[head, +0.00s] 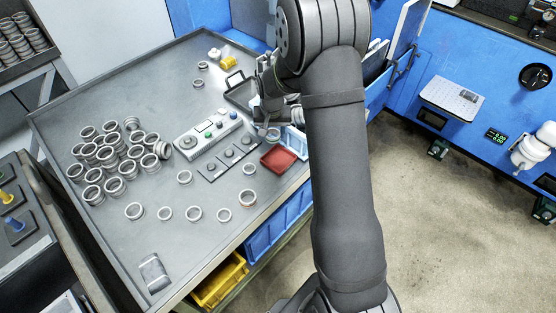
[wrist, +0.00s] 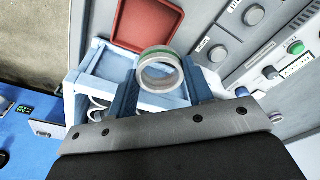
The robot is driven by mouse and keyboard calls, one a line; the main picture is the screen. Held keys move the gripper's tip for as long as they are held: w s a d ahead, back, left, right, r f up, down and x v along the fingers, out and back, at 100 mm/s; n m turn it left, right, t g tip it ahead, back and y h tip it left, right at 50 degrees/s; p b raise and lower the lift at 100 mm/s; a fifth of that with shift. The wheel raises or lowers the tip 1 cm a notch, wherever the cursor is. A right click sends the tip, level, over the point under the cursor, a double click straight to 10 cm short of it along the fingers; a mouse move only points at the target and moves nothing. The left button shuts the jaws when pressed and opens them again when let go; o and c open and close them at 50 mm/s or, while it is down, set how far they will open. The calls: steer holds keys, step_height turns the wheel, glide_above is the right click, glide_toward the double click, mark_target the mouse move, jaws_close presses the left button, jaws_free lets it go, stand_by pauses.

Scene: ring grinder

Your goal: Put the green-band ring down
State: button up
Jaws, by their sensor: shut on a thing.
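The green-band ring (wrist: 161,76) is a pale metal ring with a green stripe along its upper edge. In the wrist view it sits between the two blue fingers of my gripper (wrist: 163,88), which is shut on it. The held ring appears over the blue and white bin (wrist: 92,60), beside the red tray (wrist: 146,24); its height above them is unclear. In the head view my arm partly hides the gripper, near the red tray (head: 280,158) and blue bin (head: 296,138).
A button panel (head: 208,133) stands left of the red tray on the grey table (head: 110,250). Many loose rings (head: 115,160) cluster at the left, with several more along the front. A black tray (head: 240,92) lies behind. The front left of the table has free room.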

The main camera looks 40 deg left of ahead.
steer(key=shift+w+d+f+m, duration=0.1)
steer(key=shift+d+f+m, duration=0.2)
steer(key=shift+d, duration=0.25)
steer(key=shift+w+d+f+m, duration=0.1)
steer(key=shift+d+f+m, duration=0.15)
steer(key=shift+d, duration=0.25)
glide_above(278, 160)
steer(key=f, duration=0.5)
steer(key=shift+d+f, duration=0.2)
steer(key=shift+f, duration=1.95)
steer(key=shift+f, duration=0.2)
steer(key=o, duration=0.8)
steer(key=r, duration=0.4)
steer(key=s+r, duration=0.1)
steer(key=r, duration=0.7)
steer(key=shift+s+d+r, duration=0.15)
steer(key=shift+d, duration=0.25)
